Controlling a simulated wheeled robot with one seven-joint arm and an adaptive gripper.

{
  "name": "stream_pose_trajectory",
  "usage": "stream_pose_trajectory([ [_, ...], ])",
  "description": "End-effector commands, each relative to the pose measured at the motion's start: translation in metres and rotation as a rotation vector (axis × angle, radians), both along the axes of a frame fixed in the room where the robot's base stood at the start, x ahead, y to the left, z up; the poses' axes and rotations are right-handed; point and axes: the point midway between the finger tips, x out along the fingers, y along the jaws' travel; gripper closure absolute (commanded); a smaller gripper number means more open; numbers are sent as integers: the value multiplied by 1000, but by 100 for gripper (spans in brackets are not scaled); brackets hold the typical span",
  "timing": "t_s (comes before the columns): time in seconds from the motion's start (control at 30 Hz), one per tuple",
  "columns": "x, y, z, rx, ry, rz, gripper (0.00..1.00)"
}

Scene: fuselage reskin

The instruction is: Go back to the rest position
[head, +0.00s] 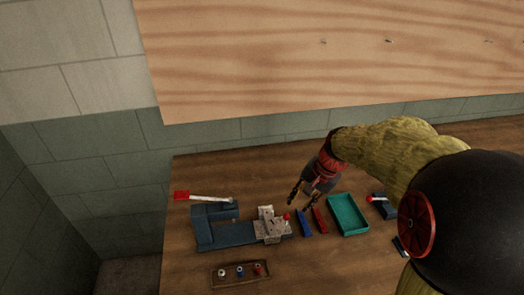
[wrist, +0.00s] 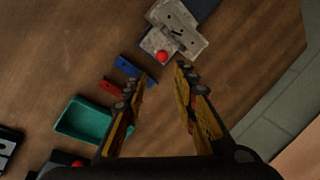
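My gripper (head: 305,196) hangs above the workbench (head: 230,172), over the area of the blue and red tools. In the wrist view my gripper (wrist: 162,72) has its two fingers apart with nothing between them. My arm reaches in from the right in the head view. A grey metal block (head: 270,226) sits on the right end of a blue vise-like fixture (head: 228,236). The block also shows in the wrist view (wrist: 185,27), with a red ball (wrist: 162,57) at its edge.
A blue piece (head: 304,222) and a red piece (head: 320,219) lie beside a teal tray (head: 334,206). A red-ended lever (head: 208,197) lies at the back left. A small wooden rack (head: 226,283) with several small parts stands in front. A wooden panel (head: 320,50) hangs on the wall.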

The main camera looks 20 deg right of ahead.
Motion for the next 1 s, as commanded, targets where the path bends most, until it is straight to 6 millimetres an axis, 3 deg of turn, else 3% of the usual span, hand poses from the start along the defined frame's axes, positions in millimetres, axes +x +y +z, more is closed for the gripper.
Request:
stream_pose_trajectory([
  [0.2, -2, 0, -1, -9, 0, 33, 72],
  [0.37, -41, 6, -12, -58, 54, 165, 72],
  [0.7, -114, 63, 41, -285, -4, 544, 72],
  [1.0, -160, 111, 86, -467, -159, 783, 72],
])
